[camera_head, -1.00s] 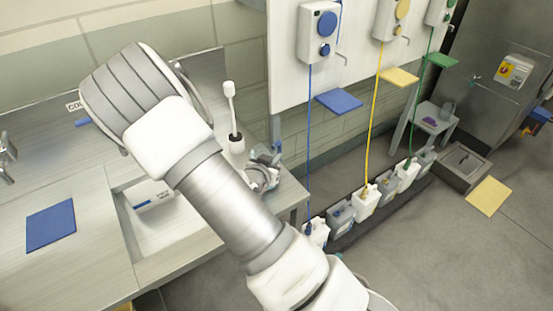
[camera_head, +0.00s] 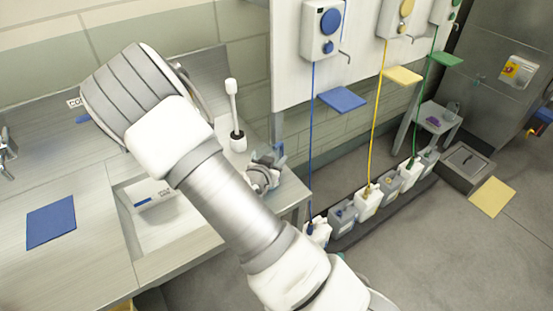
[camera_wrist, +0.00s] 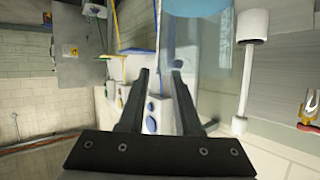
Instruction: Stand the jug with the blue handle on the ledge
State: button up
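In the wrist view the two dark fingers of my gripper (camera_wrist: 160,76) stand apart, with a clear gap and nothing solid seen between them. A large see-through, pale blue vessel (camera_wrist: 198,40), likely the jug, shows just beyond and to the right of the fingertips. Its blue handle is not clearly seen, and I cannot tell whether a finger touches it. A blue ledge (camera_head: 341,99) sticks out from the wall panel below the dispenser with blue buttons (camera_head: 323,30).
Yellow (camera_head: 402,75) and green (camera_head: 446,59) ledges stand to the right. Tubes run down to several canisters (camera_head: 367,203) on the floor. A white brush (camera_head: 233,105) stands upright behind the sink (camera_head: 170,221). A blue mat (camera_head: 51,221) lies on the counter.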

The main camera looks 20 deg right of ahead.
jog(key=v, duration=1.2)
jog(key=a+r+n+g+y, duration=0.2)
jog(key=a+r+n+y, duration=0.2)
jog(key=a+r+y, duration=0.65)
jog(key=s+d+r+n+g, duration=0.1)
jog(key=s+d+r, duration=0.3)
jog(key=s, duration=0.4)
jog(key=s+d+r+n+g+h, duration=0.1)
jog(key=s+d+r+n, duration=0.3)
jog(key=s, duration=0.5)
jog(key=shift+d+r, duration=0.15)
jog(key=shift+r, duration=0.85)
jog(key=shift+n, duration=0.3)
